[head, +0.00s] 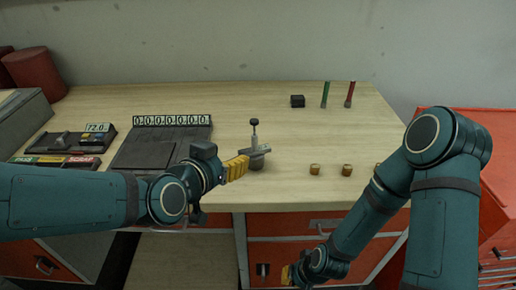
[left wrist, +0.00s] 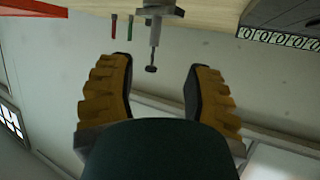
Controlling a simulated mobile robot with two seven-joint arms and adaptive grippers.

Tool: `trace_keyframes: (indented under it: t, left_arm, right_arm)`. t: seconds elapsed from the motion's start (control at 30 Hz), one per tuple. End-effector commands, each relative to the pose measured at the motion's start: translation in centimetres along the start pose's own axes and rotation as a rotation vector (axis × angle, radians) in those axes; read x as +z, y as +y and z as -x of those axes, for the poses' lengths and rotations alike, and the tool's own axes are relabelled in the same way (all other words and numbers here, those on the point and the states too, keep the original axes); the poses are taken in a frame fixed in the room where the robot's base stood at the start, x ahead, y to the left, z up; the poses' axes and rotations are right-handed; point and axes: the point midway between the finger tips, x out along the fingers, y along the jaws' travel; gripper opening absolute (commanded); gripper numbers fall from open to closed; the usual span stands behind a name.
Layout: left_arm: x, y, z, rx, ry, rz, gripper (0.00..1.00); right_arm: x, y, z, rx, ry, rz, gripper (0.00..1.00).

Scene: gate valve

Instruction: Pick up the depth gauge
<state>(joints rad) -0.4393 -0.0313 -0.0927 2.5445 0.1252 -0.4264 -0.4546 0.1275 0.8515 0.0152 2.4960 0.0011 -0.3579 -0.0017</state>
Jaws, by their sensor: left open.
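The depth gauge (head: 254,137) stands upright near the table's front edge, with a dark round knob on a thin stem and a grey crosspiece low down. My left gripper (head: 240,167) is just left of its lower part, its yellow fingers overlapping the gauge's base in the head view. In the left wrist view the gauge (left wrist: 155,32) appears upside down, its knob between the two spread fingers (left wrist: 160,68), which are open and empty; contact is not visible.
On the wooden table (head: 300,195) are small brass pieces (head: 314,170), a black block (head: 297,101), a green stick (head: 325,95) and a red stick (head: 350,94). A dark plate (head: 150,148) with a number strip (head: 172,120) lies left. A red cabinet (head: 490,145) stands right.

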Motion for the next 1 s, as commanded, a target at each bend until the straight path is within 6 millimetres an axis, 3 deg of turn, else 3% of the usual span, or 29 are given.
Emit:
trace_keyframes:
  t: [0.53, 0.8, 1.0]
  left_arm:
    - [-0.3, 0.1, -2.5, 0.004, -0.008, 0.002, 0.51]
    - [0.1, 0.1, -6.9, 0.002, -0.003, 0.002, 0.51]
    - [0.1, 0.1, -8.4, 0.002, -0.002, 0.003, 0.51]
  right_arm:
    - [0.3, -2.4, 6.4, -0.001, -0.024, -0.005, 0.0]
    - [0.2, -2.2, 5.9, -0.001, -0.021, -0.006, 0.0]
    - [0.3, -2.2, 5.8, -0.001, -0.023, -0.005, 0.0]
